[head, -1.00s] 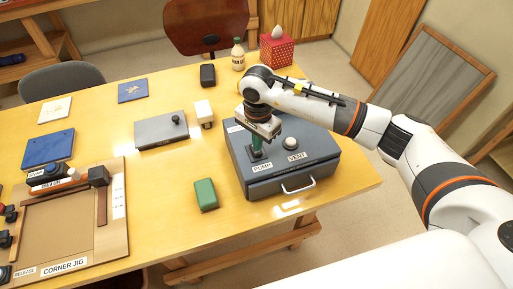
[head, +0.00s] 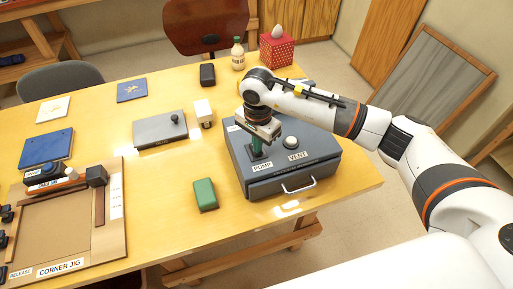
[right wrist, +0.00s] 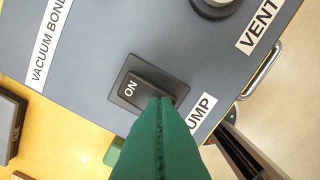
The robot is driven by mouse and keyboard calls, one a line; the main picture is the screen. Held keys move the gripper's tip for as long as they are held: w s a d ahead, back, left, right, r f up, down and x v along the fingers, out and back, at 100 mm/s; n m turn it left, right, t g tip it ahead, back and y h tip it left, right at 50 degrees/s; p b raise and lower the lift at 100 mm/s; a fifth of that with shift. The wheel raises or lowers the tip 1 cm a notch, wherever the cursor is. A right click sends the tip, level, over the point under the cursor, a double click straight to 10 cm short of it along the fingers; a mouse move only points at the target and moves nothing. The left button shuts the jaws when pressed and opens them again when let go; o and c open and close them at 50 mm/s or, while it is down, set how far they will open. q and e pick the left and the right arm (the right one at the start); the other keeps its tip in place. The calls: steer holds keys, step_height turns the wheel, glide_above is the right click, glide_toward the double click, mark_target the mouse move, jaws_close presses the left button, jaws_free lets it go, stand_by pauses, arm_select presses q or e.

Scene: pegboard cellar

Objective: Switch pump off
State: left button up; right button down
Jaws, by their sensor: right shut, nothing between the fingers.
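The grey box (head: 240,160) stands at the right of the table, with labels PUMP (head: 263,167) and VENT (head: 297,156) on its lid. The pump switch is a black rocker (right wrist: 133,92) in a dark frame, with ON readable on its exposed end. My right gripper (head: 256,152) points down over it. Its green fingers (right wrist: 160,102) are shut and empty, with the tips at the rocker's end near the PUMP label; I cannot tell whether they touch. They hide that end. My left gripper is not in view.
A round white-topped vent knob (head: 290,142) sits beside the switch. A green block (head: 205,194) lies left of the box. A grey plate with a knob (head: 155,132), a white-topped block (head: 203,112) and the corner jig (head: 75,225) are farther left. The table's middle front is clear.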

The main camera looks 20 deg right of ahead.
steer(key=shift+f+b, duration=0.35)
steer(key=shift+r, duration=0.2)
steer(key=shift+r+p, duration=0.55)
steer(key=shift+r, duration=0.35)
steer(key=shift+r+p, duration=0.9)
steer(key=shift+r, duration=1.55)
